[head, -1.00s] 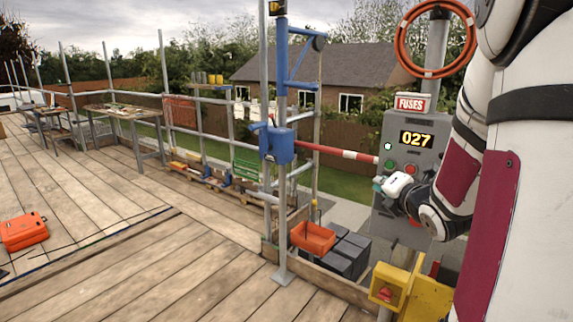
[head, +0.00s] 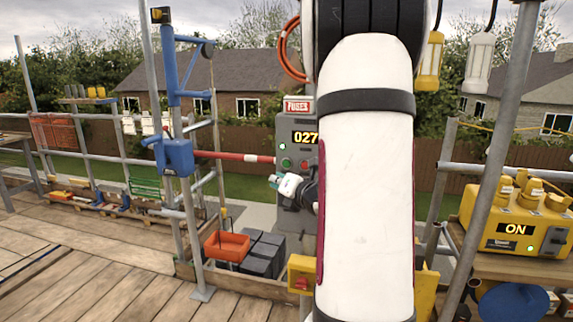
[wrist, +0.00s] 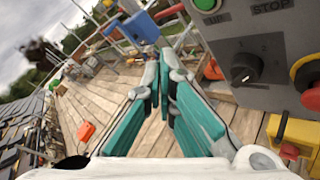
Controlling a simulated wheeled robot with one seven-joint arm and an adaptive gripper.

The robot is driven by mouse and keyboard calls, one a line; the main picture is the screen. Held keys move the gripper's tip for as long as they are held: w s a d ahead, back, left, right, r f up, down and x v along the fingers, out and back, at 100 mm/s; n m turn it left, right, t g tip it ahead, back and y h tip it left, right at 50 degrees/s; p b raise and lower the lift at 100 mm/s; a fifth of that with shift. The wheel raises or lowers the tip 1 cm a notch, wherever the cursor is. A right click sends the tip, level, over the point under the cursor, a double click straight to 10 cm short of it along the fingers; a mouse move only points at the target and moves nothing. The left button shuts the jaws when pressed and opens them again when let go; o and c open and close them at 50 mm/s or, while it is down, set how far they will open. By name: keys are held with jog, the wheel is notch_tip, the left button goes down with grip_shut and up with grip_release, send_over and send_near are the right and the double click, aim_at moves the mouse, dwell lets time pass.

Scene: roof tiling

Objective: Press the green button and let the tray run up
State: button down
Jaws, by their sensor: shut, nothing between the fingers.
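The grey control box (head: 293,138) reads 027 in the head view. Its green button (head: 286,162) sits left of a red button (head: 304,165). In the wrist view the green button (wrist: 207,4), labelled UP, is cut by the top edge. My gripper (head: 274,181) is shut and empty, just below and left of the green button in the head view. Its teal fingers (wrist: 160,75) point past the box's left side in the wrist view, with no visible contact. An orange tray (head: 227,246) is low by the hoist post; I cannot tell whether it is the lift tray.
A rotary knob (wrist: 245,68) and red mushroom button (wrist: 311,88) are on the box close to my gripper. Grey blocks (head: 262,252) stand below. A yellow unit (head: 515,220) reads ON at right.

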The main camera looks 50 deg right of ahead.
aim_at(286, 164)
jog(key=shift+w+d, duration=0.4)
jog(key=shift+d, duration=0.55)
jog(key=shift+w+d, duration=0.35)
jog(key=shift+d, duration=0.6)
jog(key=shift+w+d, duration=0.4)
jog(key=shift+d, duration=0.55)
jog(key=shift+w+d, duration=0.1)
jog(key=shift+d, duration=0.05)
jog(key=shift+w+d, duration=0.1)
jog(key=shift+d, duration=0.15)
